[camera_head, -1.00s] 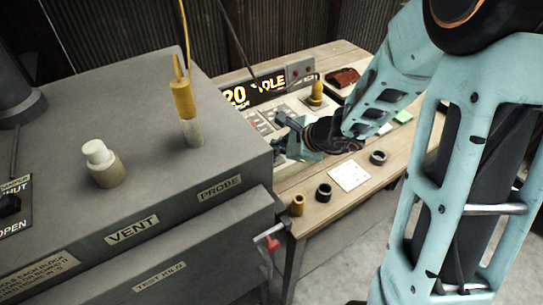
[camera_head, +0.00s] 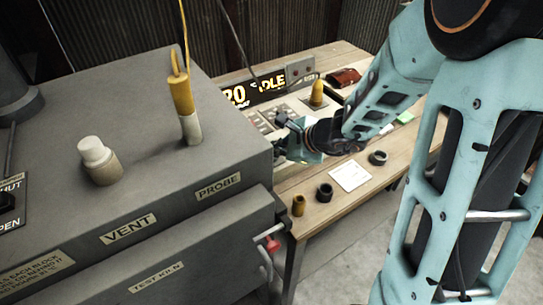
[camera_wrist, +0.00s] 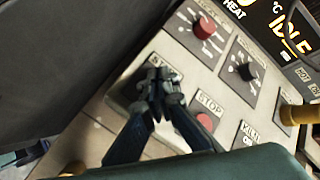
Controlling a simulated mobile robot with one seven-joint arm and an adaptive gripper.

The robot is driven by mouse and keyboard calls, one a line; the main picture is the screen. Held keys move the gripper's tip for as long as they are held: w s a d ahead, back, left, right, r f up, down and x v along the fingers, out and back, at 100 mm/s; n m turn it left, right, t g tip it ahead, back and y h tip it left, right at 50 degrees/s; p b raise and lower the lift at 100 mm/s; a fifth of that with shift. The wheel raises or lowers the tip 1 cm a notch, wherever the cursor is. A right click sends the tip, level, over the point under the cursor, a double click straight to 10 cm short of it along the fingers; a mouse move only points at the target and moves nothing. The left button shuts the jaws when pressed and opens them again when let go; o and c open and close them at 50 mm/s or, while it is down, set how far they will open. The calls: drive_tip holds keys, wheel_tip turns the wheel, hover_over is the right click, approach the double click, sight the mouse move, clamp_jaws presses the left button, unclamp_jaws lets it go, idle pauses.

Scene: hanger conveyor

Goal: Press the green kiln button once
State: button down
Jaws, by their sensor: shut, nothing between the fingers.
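My gripper (camera_head: 282,143) is shut and empty over the control panel on the wooden bench. In the wrist view the fingertips of my gripper (camera_wrist: 160,88) meet at a label beginning "ST", on the lighter panel face. No green button shows; the spot under the fingertips is hidden, and I cannot tell whether they touch anything. The panel (camera_wrist: 203,83) carries a red button (camera_wrist: 206,121) by a "STOP" label, right of the fingertips.
The panel also has a red knob (camera_wrist: 204,27), a black knob (camera_wrist: 248,71) and a display (camera_head: 252,91) reading "20" and "IDLE". A yellow-handled item (camera_head: 317,94) stands behind my gripper. The grey kiln (camera_head: 150,115) stands to the left. Rings and a white card (camera_head: 350,176) lie on the bench.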

drive_tip(key=shift+f+b, duration=0.5)
drive_tip(key=shift+b, duration=0.1)
idle(0.4)
drive_tip(key=shift+r, duration=0.1)
drive_tip(key=shift+r+p, duration=0.65)
drive_tip(key=shift+r, duration=0.2)
drive_tip(key=shift+r, duration=0.1)
wheel_tip(320, 180, up, 5)
drive_tip(key=p, duration=0.4)
idle(0.7)
